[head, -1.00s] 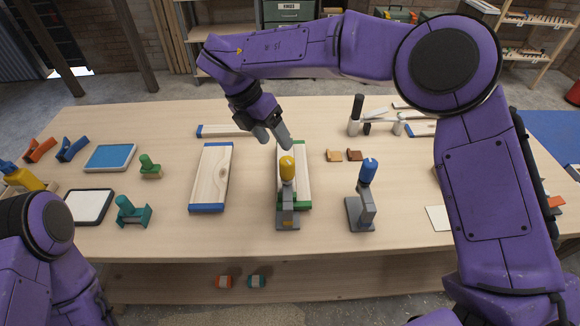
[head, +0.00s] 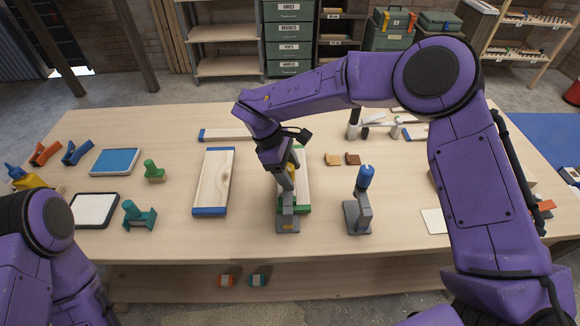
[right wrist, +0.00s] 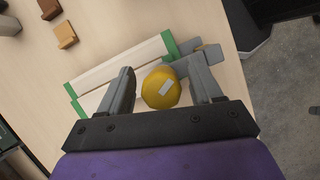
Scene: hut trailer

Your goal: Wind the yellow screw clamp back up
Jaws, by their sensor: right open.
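The yellow screw clamp has a grey body (head: 288,221) standing upright at the front middle of the table, beside a green-ended board (head: 304,180). Its yellow knob (head: 292,170) is partly hidden behind my right gripper (head: 287,180) in the head view. In the right wrist view the round yellow knob (right wrist: 161,88), with a pale mark on top, lies between the two open fingers of my right gripper (right wrist: 162,90). A gap shows on the right side of the knob; contact on the left is unclear. My left arm shows at the lower left, but its gripper is out of view.
A blue-topped clamp (head: 364,190) stands to the right. A blue-ended board (head: 213,182) lies to the left, with green (head: 153,171) and teal (head: 138,214) clamps beyond it. Small brown blocks (head: 333,159) lie behind. Bare table separates these things.

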